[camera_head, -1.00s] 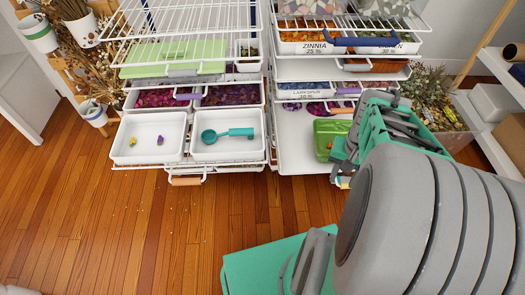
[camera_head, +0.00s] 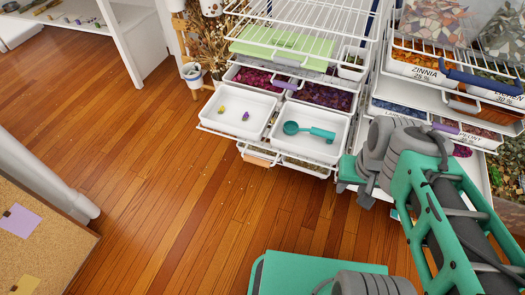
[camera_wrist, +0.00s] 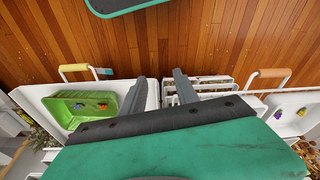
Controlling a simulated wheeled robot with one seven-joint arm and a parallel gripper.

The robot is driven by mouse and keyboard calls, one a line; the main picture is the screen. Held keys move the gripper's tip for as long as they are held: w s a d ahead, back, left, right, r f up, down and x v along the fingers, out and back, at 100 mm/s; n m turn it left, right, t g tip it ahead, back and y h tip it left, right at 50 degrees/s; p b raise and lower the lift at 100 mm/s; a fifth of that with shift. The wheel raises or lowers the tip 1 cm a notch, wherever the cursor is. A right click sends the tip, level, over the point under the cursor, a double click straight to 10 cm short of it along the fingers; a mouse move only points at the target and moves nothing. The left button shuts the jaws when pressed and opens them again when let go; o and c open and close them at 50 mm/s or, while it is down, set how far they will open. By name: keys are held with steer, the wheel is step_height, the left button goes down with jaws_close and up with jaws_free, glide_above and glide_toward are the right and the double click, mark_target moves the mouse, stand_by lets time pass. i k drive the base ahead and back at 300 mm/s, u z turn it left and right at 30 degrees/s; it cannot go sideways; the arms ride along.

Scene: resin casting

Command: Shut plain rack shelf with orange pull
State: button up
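A low shelf with a light orange pull (camera_head: 257,159) juts from the bottom of the left wire rack, below a pulled-out wire shelf with white trays. The pull also shows in the wrist view (camera_wrist: 271,73), right of my fingers. How far its shelf stands out is partly hidden by the trays. My gripper (camera_wrist: 159,76) points down with its two fingers apart and nothing between them. In the head view it is mostly hidden by my arm, in front of the gap between the two racks. It is apart from the orange pull.
White trays (camera_head: 223,119) hold small pieces and a teal scoop (camera_head: 309,131). In the wrist view, a green bin (camera_wrist: 84,108) sits on a white shelf with a yellow pull (camera_wrist: 74,68), left of my fingers. Wooden floor (camera_head: 180,190) in front is clear. A corkboard (camera_head: 45,235) stands lower left.

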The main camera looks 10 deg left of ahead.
mark_target(245, 89)
steer(key=k, duration=0.4)
steer(key=z, duration=0.9)
steer(key=i, duration=0.65)
steer(key=u, duration=2.25)
